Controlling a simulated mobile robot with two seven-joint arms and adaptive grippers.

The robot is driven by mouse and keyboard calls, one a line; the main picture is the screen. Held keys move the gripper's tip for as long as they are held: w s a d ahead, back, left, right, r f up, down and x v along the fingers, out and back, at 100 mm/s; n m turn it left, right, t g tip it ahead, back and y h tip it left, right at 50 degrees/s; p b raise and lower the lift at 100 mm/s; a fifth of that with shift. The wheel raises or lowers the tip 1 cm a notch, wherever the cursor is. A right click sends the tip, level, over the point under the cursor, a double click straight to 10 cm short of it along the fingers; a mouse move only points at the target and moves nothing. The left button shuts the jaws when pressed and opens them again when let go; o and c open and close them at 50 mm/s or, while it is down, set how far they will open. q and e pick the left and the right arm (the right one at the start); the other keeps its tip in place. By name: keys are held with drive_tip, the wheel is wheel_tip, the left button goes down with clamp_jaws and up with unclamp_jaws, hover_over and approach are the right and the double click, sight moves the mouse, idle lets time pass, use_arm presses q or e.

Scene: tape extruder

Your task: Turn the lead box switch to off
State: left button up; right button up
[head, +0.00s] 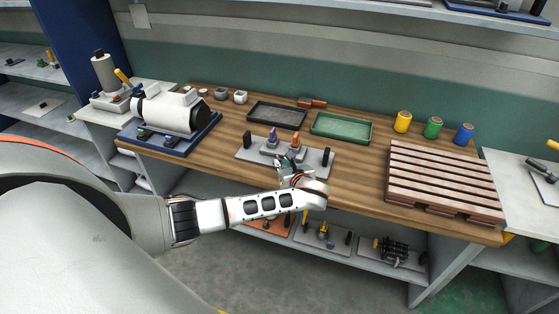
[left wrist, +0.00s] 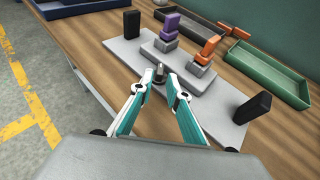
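A light grey plate (head: 245,155) on the wooden bench carries a purple piece (head: 272,136) and an orange piece (head: 295,140) on grey blocks, with a black upright block at each end. It fills the middle of the left wrist view (left wrist: 122,52). A small dark-topped grey knob (left wrist: 160,72), which looks like the switch, stands near the plate's front edge. My left gripper (head: 284,162) is over the front of this plate. In the left wrist view its teal fingers (left wrist: 156,82) are apart, with the knob between or just beyond their tips; contact cannot be told. My right gripper is not in view.
Behind the plate lie a black tray (head: 278,105) and a green tray (head: 341,136). A white cylindrical machine on a blue base (head: 190,145) stands to the left. A slatted wooden pallet (head: 440,180) and several coloured spools are to the right.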

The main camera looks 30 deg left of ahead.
sight(279, 159)
use_arm(q)
drive_tip(key=shift+x, duration=2.2)
clamp_jaws()
